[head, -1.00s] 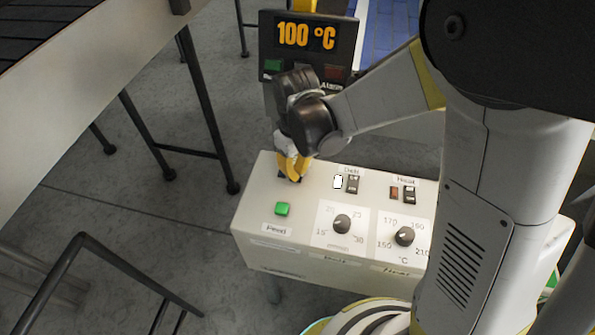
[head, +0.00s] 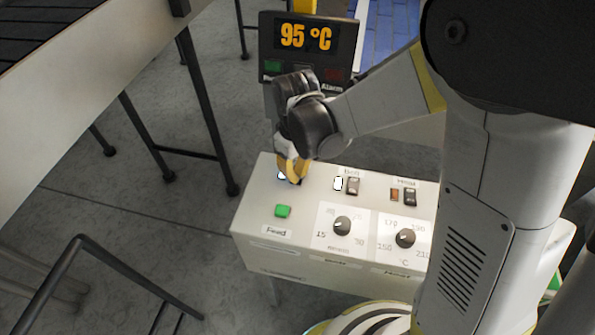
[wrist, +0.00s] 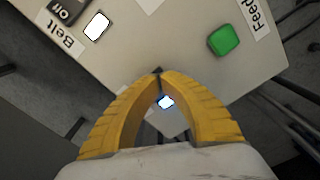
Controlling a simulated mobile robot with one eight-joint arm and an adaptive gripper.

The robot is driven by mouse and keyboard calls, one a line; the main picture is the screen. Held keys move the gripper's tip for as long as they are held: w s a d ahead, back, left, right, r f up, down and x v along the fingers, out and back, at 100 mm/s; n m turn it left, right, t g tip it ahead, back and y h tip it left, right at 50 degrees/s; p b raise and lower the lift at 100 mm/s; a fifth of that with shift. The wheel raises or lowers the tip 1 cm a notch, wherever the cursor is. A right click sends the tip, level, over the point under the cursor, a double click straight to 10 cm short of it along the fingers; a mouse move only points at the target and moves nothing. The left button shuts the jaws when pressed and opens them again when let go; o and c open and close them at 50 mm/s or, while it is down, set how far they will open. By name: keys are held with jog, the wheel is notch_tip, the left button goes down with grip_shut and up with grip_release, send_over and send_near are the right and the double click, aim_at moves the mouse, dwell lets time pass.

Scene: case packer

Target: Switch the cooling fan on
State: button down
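My yellow gripper (head: 297,180) is over the back left of the white control box, at the fan switch's place. Its two fingertips meet in the wrist view (wrist: 157,72), and it holds nothing that I can see. A small lamp glows bluish white (head: 282,175) beside the fingers; it also shows between them in the wrist view (wrist: 166,102). A dark bit at the fingertips may be the fan switch, but it is mostly hidden, and no fan label is readable.
The box (head: 262,235) also carries a green Feed button (head: 283,211), a lit Belt lamp (head: 338,183) with its switch (head: 353,186), a Heater switch (head: 410,196) and two dials. A display (head: 306,37) behind reads 95 °C. A railing (head: 130,270) stands at the lower left.

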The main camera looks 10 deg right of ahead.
jog(key=shift+r+p, duration=2.05)
jog(key=shift+r, duration=1.1)
jog(key=shift+s+d+r, duration=0.1)
jog(key=shift+d+r, duration=0.2)
jog(key=s+d+r+m+t+b, duration=0.5)
jog(key=s+d+r+m+t, duration=0.2)
jog(key=s+d, duration=0.3)
jog(key=d+r+m, duration=0.1)
jog(key=d, duration=0.2)
jog(key=shift+s+b, duration=0.3)
